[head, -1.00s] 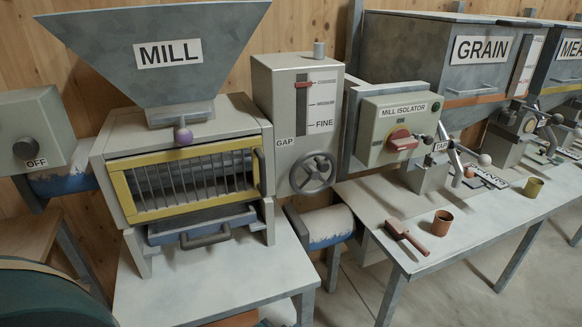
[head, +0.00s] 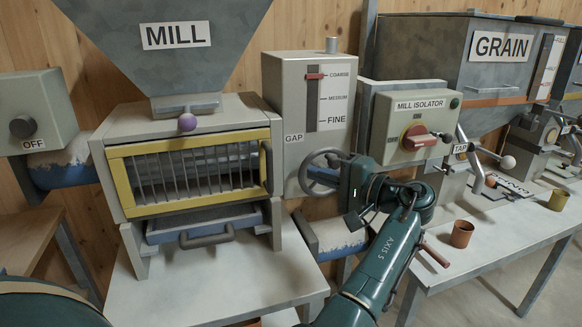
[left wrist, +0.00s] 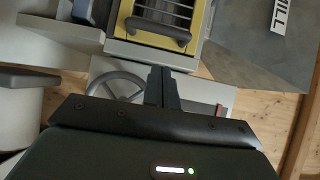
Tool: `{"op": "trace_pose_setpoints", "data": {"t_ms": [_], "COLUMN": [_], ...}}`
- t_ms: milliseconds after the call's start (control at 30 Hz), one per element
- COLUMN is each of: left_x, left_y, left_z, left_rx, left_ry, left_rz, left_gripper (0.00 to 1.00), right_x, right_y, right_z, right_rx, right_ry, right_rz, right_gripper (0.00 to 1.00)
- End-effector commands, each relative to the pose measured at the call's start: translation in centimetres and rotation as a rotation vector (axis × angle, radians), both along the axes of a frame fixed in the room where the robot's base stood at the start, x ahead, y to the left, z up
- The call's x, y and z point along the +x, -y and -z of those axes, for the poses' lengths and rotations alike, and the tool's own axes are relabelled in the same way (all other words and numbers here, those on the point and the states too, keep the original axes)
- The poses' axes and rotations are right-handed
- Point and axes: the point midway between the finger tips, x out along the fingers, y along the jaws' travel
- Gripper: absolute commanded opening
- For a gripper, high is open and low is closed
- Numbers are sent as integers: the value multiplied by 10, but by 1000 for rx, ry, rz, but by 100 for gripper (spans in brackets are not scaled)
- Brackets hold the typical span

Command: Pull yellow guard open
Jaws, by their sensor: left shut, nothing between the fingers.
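The yellow guard (head: 190,178) is a framed grille with vertical bars on the front of the mill. It sits flat against the opening, closed. A dark vertical handle (head: 266,168) stands at its right edge. In the left wrist view the yellow frame (left wrist: 207,25) and the handle (left wrist: 157,35) show at the top. My left gripper (head: 322,172) is in front of the gap handwheel, to the right of the handle and pointing left. Its fingers (left wrist: 163,82) are together, empty and apart from the handle. My right gripper is not in view.
The gap box (head: 306,90) with its handwheel (head: 304,184) stands right of the mill. A drawer with a handle (head: 205,237) sits below the guard. The mill isolator (head: 412,125) and a brown cup (head: 461,234) are to the right.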

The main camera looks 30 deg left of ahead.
Motion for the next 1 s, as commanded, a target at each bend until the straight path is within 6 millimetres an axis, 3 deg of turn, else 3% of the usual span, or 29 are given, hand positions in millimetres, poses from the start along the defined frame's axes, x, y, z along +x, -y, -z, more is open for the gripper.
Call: {"op": "trace_pose_setpoints", "data": {"t_ms": [167, 700, 1000], "left_x": [-6, -1, 0], "left_y": [3, -82, -93], "left_z": [-17, -18, -16], "left_rx": [39, 37, 38], "left_ry": [-3, -1, -1], "left_rz": [-51, -48, -46], "left_gripper": [0, 0, 0], "right_x": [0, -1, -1], "right_y": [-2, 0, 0], "right_z": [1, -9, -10], "right_rx": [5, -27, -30], "right_ry": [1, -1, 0], "right_rz": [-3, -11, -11], "right_gripper": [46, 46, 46]}}
